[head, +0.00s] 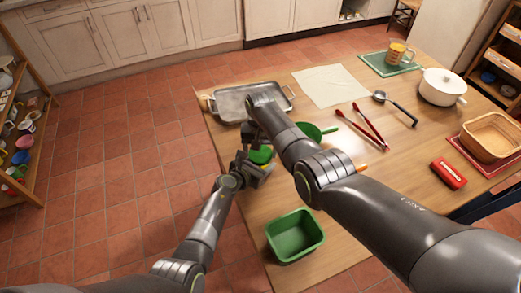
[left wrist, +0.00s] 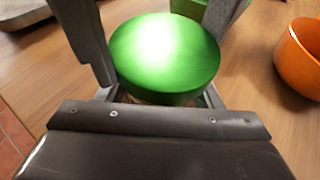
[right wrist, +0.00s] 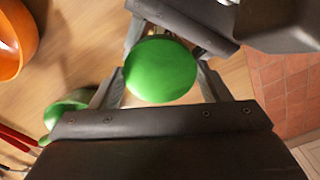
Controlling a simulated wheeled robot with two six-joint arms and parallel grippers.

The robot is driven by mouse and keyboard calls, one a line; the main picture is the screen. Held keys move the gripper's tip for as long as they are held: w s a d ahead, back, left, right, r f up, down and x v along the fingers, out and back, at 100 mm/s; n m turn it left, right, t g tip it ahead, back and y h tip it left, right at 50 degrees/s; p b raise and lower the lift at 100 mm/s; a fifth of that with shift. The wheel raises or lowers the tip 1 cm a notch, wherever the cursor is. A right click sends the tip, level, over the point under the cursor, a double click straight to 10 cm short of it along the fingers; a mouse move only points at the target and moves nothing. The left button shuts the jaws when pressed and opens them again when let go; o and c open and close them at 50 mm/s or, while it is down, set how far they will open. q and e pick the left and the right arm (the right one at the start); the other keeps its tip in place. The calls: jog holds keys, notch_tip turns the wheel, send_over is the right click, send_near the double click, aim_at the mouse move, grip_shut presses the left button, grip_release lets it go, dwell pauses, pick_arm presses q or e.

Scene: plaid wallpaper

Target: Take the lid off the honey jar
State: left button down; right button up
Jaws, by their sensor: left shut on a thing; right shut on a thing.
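The honey jar's round green lid (head: 261,155) shows between my two grippers over the table's left edge. In the left wrist view the lid (left wrist: 165,55) fills the middle, above the fingers of my left gripper (left wrist: 163,82). The jar's body is almost wholly hidden under it; my left gripper is shut on the jar. In the right wrist view the lid (right wrist: 160,70) lies between the fingers of my right gripper (right wrist: 160,86), which is shut on it. I cannot tell whether lid and jar still touch.
A metal tray (head: 232,105) lies behind the grippers and a green bin (head: 295,250) stands in front. A green pan (head: 318,131), red tongs (head: 362,126) and an orange bowl (left wrist: 302,60) are nearby. A red packet (head: 448,173) and basket (head: 490,150) lie right.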

jog(key=shift+d+n, duration=0.1)
jog(key=shift+n, duration=0.8)
jog(key=o, duration=1.1)
